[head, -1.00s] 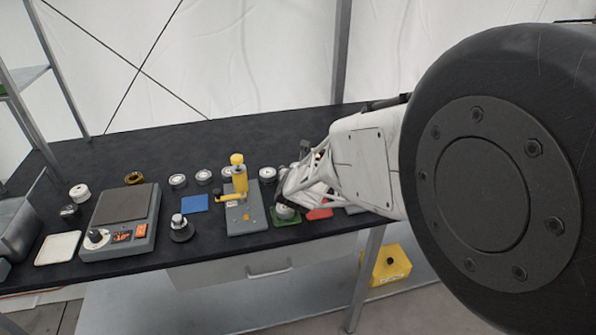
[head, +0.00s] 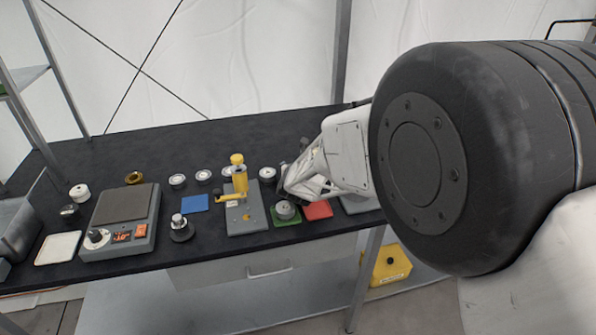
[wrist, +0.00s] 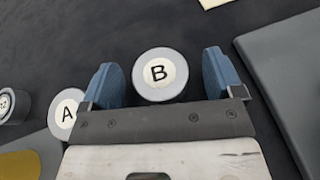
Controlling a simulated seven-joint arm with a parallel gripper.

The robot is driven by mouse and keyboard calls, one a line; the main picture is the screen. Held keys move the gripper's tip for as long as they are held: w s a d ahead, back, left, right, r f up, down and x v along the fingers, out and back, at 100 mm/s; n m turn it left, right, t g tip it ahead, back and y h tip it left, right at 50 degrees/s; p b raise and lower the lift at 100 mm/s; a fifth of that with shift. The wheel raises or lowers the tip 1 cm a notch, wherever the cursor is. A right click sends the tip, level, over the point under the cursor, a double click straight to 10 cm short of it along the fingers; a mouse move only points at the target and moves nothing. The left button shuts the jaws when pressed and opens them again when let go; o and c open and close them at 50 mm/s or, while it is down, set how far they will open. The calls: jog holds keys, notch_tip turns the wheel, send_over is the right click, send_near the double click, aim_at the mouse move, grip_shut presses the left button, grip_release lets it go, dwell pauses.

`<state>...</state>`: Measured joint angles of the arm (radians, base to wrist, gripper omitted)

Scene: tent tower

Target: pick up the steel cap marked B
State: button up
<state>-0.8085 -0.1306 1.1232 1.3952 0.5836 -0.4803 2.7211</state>
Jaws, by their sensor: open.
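The steel cap marked B (wrist: 160,88) is a round grey cap with a white label, upright on the dark table in the wrist view. My gripper (wrist: 163,78) is open, with one blue finger to the left of cap B and one to its right. Whether the fingertips are down at the cap's height is hard to tell. In the head view my gripper (head: 290,186) is over the table right of the yellow press, and I cannot make out cap B there.
Cap A (wrist: 66,112) sits close by the left finger, with another cap (wrist: 10,105) farther left. A grey plate (wrist: 285,75) lies to the right. The yellow press (head: 240,185), green mat (head: 285,222) and red mat (head: 318,210) are near my gripper.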

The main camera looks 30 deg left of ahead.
dwell(0.3)
jog(key=c, duration=1.2)
jog(key=shift+o, duration=0.2)
jog(key=shift+r, duration=0.15)
jog(key=shift+r, duration=0.85)
jog(key=shift+s+d+r, duration=0.1)
jog(key=shift+r, duration=0.8)
jog(key=s+d, duration=0.3)
jog(key=s, duration=0.1)
jog(key=s+d+r, duration=0.1)
jog(key=s+d, duration=0.2)
jog(key=d, duration=0.1)
jog(key=s+d, duration=0.3)
jog(key=s, duration=0.1)
jog(key=shift+s+d+r, duration=0.15)
jog(key=shift+s+d, duration=0.15)
